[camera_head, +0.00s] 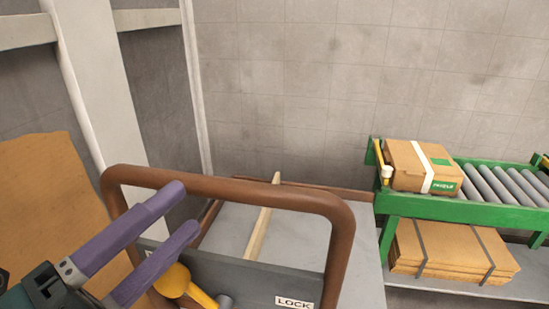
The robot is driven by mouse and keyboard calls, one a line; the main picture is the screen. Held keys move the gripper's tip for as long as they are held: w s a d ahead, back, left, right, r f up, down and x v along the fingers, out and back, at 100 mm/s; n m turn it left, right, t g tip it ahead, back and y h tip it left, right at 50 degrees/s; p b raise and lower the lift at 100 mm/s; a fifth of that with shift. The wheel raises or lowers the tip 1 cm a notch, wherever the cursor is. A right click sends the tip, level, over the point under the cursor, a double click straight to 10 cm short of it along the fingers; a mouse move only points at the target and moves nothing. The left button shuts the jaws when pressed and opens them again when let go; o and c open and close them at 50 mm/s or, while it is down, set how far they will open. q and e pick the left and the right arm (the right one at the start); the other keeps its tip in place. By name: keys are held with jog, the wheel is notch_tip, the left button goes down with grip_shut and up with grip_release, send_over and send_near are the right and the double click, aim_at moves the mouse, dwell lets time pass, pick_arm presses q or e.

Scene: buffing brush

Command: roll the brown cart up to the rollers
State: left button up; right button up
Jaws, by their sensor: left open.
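The brown cart shows by its bent tube handle (340,245), which rises in front of a grey panel with a "LOCK" label (294,302). Behind the panel lies a grey bed with a brown rim and a wooden stick across it. The metal rollers (496,184) sit in a green frame at the right, with a gap of picture between them and the handle. My left gripper (187,209) has two purple fingers, apart and empty, in front of the handle's left part. I cannot tell whether they touch the tube. My right gripper is out of view.
A taped cardboard box (406,167) stands at the left end of the rollers. Strapped flat cardboard (450,250) lies on the shelf below. A yellow piece (184,284) shows beneath my left fingers. A brown board (45,200) stands at the left; a tiled wall closes the back.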

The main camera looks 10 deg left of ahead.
pick_arm(q)
jog(key=x, duration=0.8)
jog(key=shift+w+d, duration=0.15)
jog(key=shift+w, duration=0.2)
jog(key=shift+r, duration=0.15)
grip_shut()
dwell(0.8)
